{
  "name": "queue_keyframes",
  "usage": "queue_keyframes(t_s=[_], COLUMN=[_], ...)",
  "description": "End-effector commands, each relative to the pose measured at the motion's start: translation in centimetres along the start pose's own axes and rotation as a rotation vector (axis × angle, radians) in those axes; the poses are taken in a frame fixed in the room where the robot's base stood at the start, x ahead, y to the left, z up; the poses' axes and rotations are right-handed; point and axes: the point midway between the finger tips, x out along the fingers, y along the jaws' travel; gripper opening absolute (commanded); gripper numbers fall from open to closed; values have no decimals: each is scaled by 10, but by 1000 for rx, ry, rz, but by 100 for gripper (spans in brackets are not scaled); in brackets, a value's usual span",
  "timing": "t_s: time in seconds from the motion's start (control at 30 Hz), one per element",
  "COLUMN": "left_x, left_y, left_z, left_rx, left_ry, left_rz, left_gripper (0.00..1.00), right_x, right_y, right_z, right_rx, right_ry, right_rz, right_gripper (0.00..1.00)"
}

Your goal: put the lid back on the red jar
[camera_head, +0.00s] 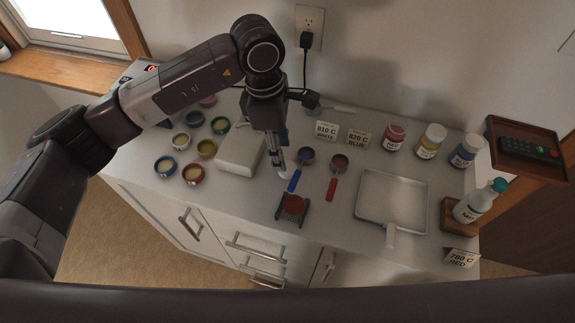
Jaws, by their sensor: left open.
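The red jar (395,138) stands upright at the back right of the white counter, with a pale label. Its top looks reddish; I cannot tell whether it is open or covered. I cannot pick out a separate lid for it with certainty. My left gripper (279,165) points down over the middle of the counter, left of the red jar and well apart from it. It is open, near a blue-handled tool (294,181) and a white block (240,153). A small pale round thing at its tips is too unclear to name. My right gripper is not in view.
A yellow jar (432,141) and a blue jar (467,151) stand right of the red one. Several colour pots (193,174) stand left.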

Motion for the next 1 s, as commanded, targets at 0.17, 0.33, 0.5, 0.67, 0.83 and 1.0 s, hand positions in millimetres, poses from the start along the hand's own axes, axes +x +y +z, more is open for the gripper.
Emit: queue_keyframes(t_s=[0.17,0.33,0.5,0.67,0.83,1.0], left_x=[0,6,30,49,53,52], left_y=[0,-2,-5,-3,-3,-3], left_z=[0,2,8,7,7,7], left_rx=[1,1,1,1,2,2], left_ry=[-1,-1,-1,-1,-1,-1], left_rz=[1,-4,-5,-1,0,0], left_gripper=[41,41,41,41,41,41], right_x=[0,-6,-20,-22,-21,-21], right_y=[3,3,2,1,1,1], right_z=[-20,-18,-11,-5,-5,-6], right_rx=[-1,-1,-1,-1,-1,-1], right_ry=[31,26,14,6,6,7], right_rz=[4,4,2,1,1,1], right_gripper=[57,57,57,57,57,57])
